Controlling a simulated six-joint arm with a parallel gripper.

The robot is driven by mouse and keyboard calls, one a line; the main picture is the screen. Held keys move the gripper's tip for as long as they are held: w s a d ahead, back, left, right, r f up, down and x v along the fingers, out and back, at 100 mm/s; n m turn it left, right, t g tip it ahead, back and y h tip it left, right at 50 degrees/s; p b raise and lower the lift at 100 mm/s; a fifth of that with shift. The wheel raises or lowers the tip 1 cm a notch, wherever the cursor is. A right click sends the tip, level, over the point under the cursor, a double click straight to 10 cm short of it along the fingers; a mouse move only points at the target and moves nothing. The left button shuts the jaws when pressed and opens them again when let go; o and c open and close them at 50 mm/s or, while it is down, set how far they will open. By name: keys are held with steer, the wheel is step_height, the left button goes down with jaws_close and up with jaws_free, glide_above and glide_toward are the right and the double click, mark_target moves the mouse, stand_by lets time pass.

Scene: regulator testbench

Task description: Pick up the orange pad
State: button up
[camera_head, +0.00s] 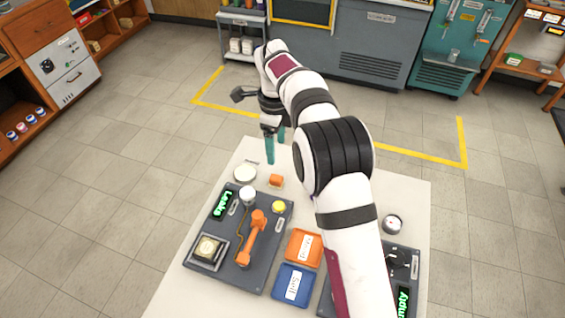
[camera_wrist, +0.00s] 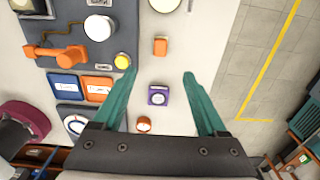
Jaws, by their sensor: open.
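A small orange pad (camera_head: 275,180) lies on the white table, to the right of a pale round dish, in the head view. In the wrist view the orange pad (camera_wrist: 160,46) shows ahead of the fingertips, between their lines and nearer the left one. My gripper (camera_head: 274,146) is above the far edge of the table, beyond the pad in the head view. Its teal fingers are spread wide in the wrist view (camera_wrist: 159,76), with nothing held. The pad is apart from both fingers.
A purple block (camera_wrist: 158,95) sits between the fingers in the wrist view, below them on the table. A dark test panel (camera_head: 228,267) with an orange lever and yellow button stands left. Orange (camera_head: 291,260) and blue (camera_head: 280,297) trays lie beside it. Bare table surrounds the pad.

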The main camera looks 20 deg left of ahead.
mark_target(280, 178)
steer(key=f, duration=1.4)
steer(key=shift+d, duration=0.4)
steer(key=shift+r, duration=0.1)
jaws_close()
